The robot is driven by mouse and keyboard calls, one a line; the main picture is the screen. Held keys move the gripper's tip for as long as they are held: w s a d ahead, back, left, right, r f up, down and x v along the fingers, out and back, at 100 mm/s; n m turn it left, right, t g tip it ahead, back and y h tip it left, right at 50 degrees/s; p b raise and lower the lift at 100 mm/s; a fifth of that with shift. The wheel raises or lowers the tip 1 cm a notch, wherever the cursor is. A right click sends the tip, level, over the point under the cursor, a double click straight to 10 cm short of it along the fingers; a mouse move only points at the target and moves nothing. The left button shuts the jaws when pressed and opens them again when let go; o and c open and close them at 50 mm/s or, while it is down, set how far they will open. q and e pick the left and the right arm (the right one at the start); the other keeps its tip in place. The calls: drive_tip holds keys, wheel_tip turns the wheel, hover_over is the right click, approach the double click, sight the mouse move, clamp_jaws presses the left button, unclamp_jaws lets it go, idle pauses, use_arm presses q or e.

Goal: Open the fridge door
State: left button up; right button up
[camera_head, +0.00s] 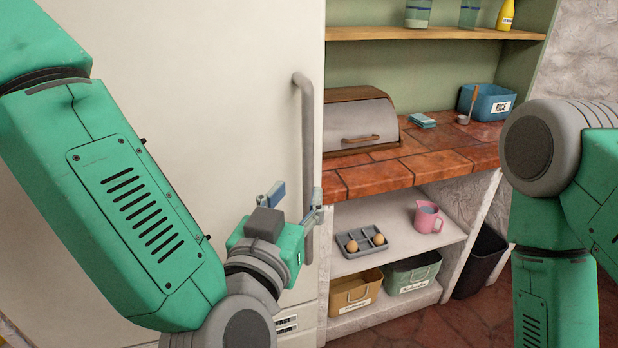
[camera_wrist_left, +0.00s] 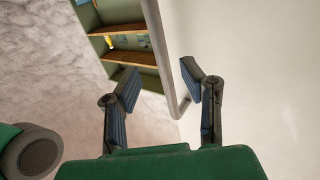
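The fridge door (camera_head: 215,110) is a large off-white panel filling the left of the head view, and it looks shut. Its long grey vertical handle (camera_head: 306,130) runs along the right edge. My left gripper (camera_head: 294,196) is at the lower part of the handle, fingers apart. In the left wrist view my left gripper (camera_wrist_left: 159,88) is open, and the handle (camera_wrist_left: 158,45) shows between its fingers, closer to the right finger. I cannot tell whether a finger touches it. My right arm shows at the right of the head view, but its gripper is out of frame.
Right of the fridge stands a shelf unit with a tiled counter (camera_head: 425,160). It holds a bread box (camera_head: 360,118) and a blue rice bin (camera_head: 490,102). Below are an egg tray (camera_head: 362,246), a pink jug (camera_head: 427,218) and two bins. A black bin (camera_head: 480,262) stands beside it.

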sight(307, 177)
use_arm(q)
drive_tip(key=x, duration=0.6)
drive_tip(key=shift+w, duration=0.4)
clamp_jaws()
